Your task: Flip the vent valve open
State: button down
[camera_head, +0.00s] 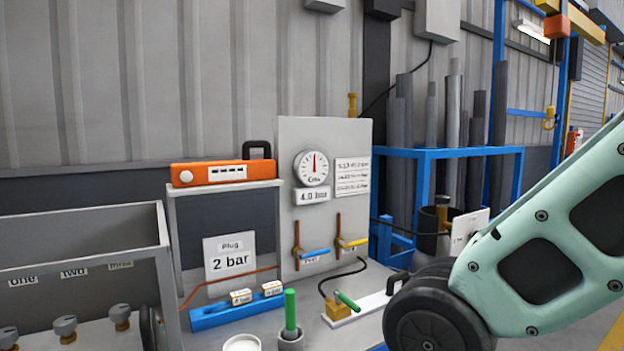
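A grey upright panel (286,200) stands at the middle of the bench. It carries a round gauge (314,168) with its needle pointing about straight up, over a "4.0 bar" sign. Two small lever valves sit low on it, on brown upright pipes. One has a blue lever (316,253), the other, to its right, a yellow lever (354,243). Both levers point right, roughly level. The small labels under them are too small to read surely, so I cannot tell which is the vent valve. My gripper is not in view; a pale green arm link of mine fills the lower right.
An orange box (222,173) sits on a shelf at left. Below are a "Plug 2 bar" sign (231,262), a blue block (236,312) with labelled pieces, and a green peg (290,310) in a grey cup. A black hose (347,274) runs to a brass block (338,309) before the panel.

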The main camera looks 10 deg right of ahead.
aim_at(345, 246)
jog(key=i+j+z, duration=0.25)
jog(key=i, duration=0.25)
jog(key=i+j+z, duration=0.1)
jog(key=i+z, duration=0.15)
jog(key=i, duration=0.3)
